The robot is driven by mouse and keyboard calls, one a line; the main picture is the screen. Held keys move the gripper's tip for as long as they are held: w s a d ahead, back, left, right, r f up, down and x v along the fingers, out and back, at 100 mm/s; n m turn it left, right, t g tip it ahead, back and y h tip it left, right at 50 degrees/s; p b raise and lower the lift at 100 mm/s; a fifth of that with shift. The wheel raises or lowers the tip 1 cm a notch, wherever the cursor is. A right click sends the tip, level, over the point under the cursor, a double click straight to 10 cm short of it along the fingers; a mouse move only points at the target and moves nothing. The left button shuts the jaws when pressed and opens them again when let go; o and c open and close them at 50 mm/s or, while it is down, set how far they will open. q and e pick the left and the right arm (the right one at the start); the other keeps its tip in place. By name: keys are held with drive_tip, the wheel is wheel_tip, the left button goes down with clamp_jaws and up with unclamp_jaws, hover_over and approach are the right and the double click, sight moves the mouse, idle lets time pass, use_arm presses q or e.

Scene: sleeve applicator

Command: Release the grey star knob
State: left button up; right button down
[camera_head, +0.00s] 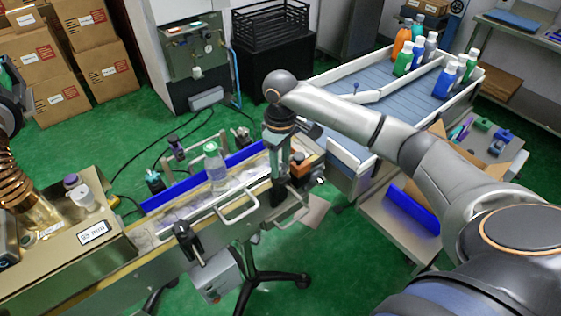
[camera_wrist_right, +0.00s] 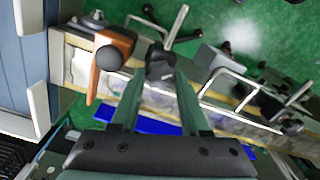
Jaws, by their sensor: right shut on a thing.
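The grey star knob (camera_wrist_right: 159,64) shows as a dark, lobed piece between the fingertips in the right wrist view. My right gripper (camera_wrist_right: 162,76) is shut on it, with one green-grey finger on each side. In the head view my right gripper (camera_head: 279,178) points down over the right end of the conveyor, and its fingers and wrist hide the knob. My left gripper is not in view.
An orange block (camera_wrist_right: 112,62) with a dark ball stands close beside the knob. Bent metal handles (camera_head: 238,208) line the conveyor's near side. A clear bottle (camera_head: 215,168) stands on the belt by a blue rail (camera_head: 165,198). A white-walled tray (camera_head: 330,77) holds several coloured bottles behind.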

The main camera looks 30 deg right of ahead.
sight(281, 167)
drive_tip(key=n, duration=0.4)
drive_tip(key=shift+n, duration=2.6)
drive_tip(key=shift+r, duration=0.1)
drive_tip(key=shift+c, duration=2)
unclamp_jaws()
wheel_tip(281, 167, up, 12)
drive_tip(key=shift+r, duration=0.15)
drive_tip(key=shift+s, duration=0.1)
